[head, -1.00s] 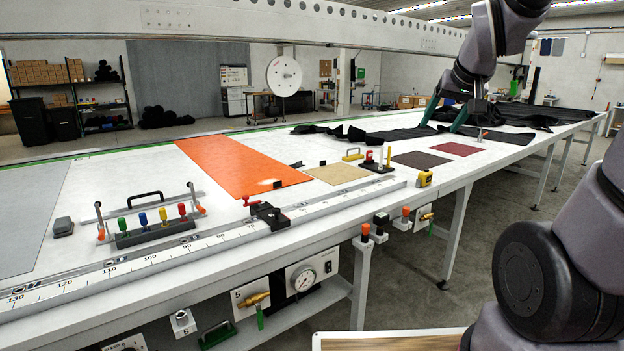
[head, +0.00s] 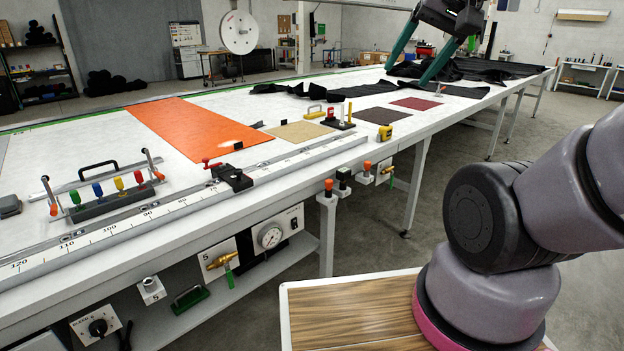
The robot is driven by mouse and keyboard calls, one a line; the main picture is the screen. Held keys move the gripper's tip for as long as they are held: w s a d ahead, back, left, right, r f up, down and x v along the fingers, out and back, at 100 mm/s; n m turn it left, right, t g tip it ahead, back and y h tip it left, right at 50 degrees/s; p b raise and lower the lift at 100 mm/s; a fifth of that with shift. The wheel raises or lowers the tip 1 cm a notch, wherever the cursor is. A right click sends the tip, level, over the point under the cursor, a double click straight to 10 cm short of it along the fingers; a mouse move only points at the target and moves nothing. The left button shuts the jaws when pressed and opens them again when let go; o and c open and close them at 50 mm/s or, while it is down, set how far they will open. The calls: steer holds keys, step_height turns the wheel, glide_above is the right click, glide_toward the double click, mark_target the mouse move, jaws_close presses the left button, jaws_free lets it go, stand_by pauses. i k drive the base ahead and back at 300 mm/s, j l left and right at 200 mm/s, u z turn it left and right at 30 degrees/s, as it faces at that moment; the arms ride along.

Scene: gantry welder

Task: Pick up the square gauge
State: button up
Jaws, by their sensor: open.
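I cannot tell for sure which thing is the square gauge; no piece on the long white table (head: 60,235) stands out as one. Candidates are small: a black clamp-like block with a red lever (head: 232,178) on the ruler rail, and a black base with red and yellow upright parts (head: 338,120). My gripper (head: 405,77) is at the top of the head view, its two green fingers spread and pointing down over the far part of the table. Nothing shows between them. It is well beyond both candidates, near dark cloth.
An orange sheet (head: 190,130), tan swatch (head: 300,131), dark brown swatch (head: 380,116) and dark red swatch (head: 416,103) lie flat. A yellow tape measure (head: 385,133) sits near the edge. Crumpled black cloth (head: 350,89) lies behind. A rack of coloured tools (head: 105,203) stands left.

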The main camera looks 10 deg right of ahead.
mark_target(343, 174)
steer(key=u, duration=1.5)
steer(key=z, duration=1.65)
steer(key=i+j+z, duration=0.15)
steer(key=j+z, duration=0.2)
steer(key=i+j+z, duration=0.15)
steer(key=j+z, duration=0.15)
steer(key=i+j+z, duration=0.1)
steer(key=j+z, duration=0.25)
steer(key=j, duration=0.1)
